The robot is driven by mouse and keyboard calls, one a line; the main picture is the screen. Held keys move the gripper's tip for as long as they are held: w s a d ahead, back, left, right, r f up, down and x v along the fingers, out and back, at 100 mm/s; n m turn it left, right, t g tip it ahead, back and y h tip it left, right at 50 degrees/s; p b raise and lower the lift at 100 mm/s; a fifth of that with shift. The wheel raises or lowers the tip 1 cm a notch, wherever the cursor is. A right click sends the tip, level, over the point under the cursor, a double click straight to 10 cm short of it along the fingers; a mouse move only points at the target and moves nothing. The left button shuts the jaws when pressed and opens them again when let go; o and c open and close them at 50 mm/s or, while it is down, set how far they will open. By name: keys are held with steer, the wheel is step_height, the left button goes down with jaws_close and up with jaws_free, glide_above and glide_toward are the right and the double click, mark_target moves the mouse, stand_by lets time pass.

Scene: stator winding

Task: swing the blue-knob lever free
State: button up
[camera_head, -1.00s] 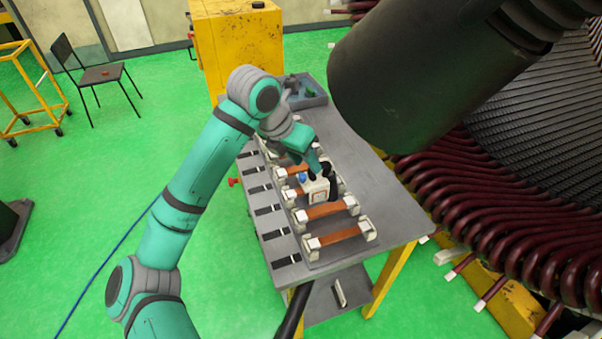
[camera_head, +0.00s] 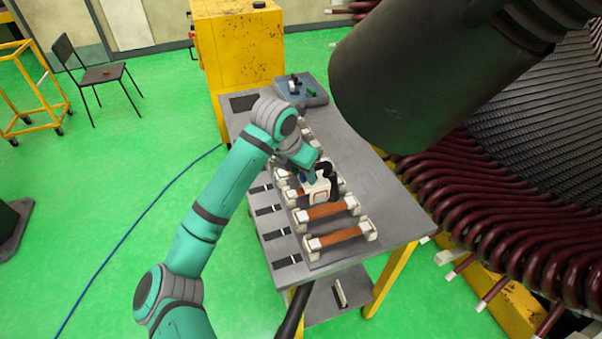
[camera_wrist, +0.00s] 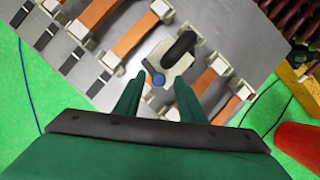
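The lever's round blue knob (camera_wrist: 158,80) shows in the wrist view, at the near end of a pale block (camera_wrist: 170,67) with a black curved handle (camera_wrist: 180,45). My gripper (camera_wrist: 158,78) is open, with one green finger on each side of the knob. A gap shows between the knob and each finger in the picture; whether either touches it is not clear. In the head view my gripper (camera_head: 312,174) is at the pale block (camera_head: 322,189), and the black handle (camera_head: 333,187) stands to its right. The knob is largely hidden there.
Several copper-coloured bars with white end blocks (camera_head: 341,236) lie in rows on the grey table (camera_head: 385,205). A control box (camera_head: 300,90) stands at the table's far end. The large dark-red coil winding (camera_head: 480,205) is to the right.

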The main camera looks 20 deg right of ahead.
steer(key=shift+f, duration=0.2)
steer(key=shift+a, duration=0.1)
jaws_close()
steer(key=shift+w+a+m, duration=0.15)
steer(key=shift+w+m, duration=0.1)
steer(key=shift+m, duration=0.05)
